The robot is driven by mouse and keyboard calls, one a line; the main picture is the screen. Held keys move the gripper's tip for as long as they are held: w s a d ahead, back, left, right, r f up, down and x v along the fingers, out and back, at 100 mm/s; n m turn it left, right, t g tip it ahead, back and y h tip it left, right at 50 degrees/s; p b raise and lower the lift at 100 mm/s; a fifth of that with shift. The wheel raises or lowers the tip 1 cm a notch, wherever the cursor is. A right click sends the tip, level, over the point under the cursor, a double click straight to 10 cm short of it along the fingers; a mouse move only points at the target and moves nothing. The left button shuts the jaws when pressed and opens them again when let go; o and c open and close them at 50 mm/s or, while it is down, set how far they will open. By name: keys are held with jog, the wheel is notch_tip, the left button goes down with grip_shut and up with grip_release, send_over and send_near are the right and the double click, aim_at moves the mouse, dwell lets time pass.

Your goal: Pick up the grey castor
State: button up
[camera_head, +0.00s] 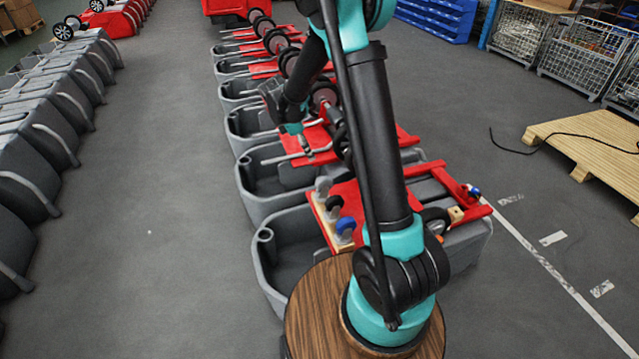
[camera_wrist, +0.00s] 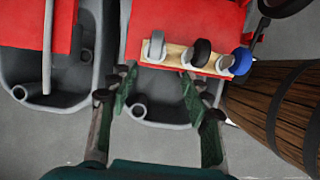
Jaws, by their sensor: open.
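The grey castor (camera_head: 322,185) stands in a wooden block on a red plate, at the end of a row with a black castor (camera_head: 334,203) and a blue castor (camera_head: 345,228). In the wrist view the grey castor (camera_wrist: 156,44) is at the left end of the block, beyond my fingertips. My gripper (camera_wrist: 158,92) is open and empty, its fingers apart over the grey tank. In the head view my gripper (camera_head: 300,138) is above the tanks, on the far side of the castor row, partly hidden by my arm.
Grey scrubber tanks (camera_head: 262,265) with red plates stand in a row around my arm. The black and blue castors sit close beside the grey one. A round wooden top (camera_head: 310,310) is at the front. A pallet (camera_head: 590,140) lies right; the left aisle floor is clear.

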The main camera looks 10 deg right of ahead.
send_over(322, 178)
jog(key=a, duration=0.2)
notch_tip(322, 178, down, 11)
jog(key=shift+s+r, duration=0.1)
jog(key=shift+r, duration=0.05)
jog(key=shift+s+x, duration=0.15)
jog(key=shift+x, duration=1.4)
jog(key=shift+s+x, duration=0.1)
jog(key=shift+x, duration=1.5)
grip_shut()
